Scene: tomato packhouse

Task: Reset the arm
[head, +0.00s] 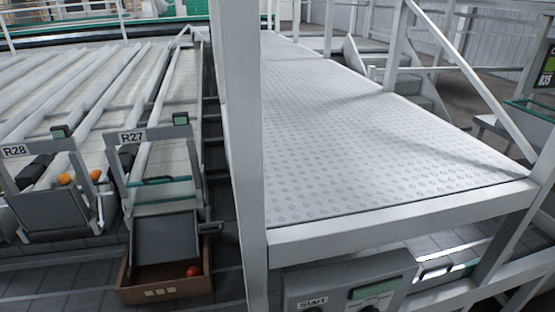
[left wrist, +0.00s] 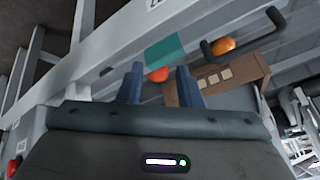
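My left gripper (left wrist: 160,82) shows in the left wrist view with its two blue fingers apart and nothing touching both. A red tomato (left wrist: 158,75) appears in the gap between the fingertips, seemingly beyond them. Neither gripper nor arm shows in the head view. My right gripper is in neither view.
In the head view a brown crate (head: 165,291) with a red tomato (head: 193,271) sits below the R27 chute (head: 166,238). Orange fruit (head: 66,179) lies at lane R28. A white post (head: 242,160) and raised walkway (head: 360,130) stand to the right. The wrist view shows the crate (left wrist: 250,70).

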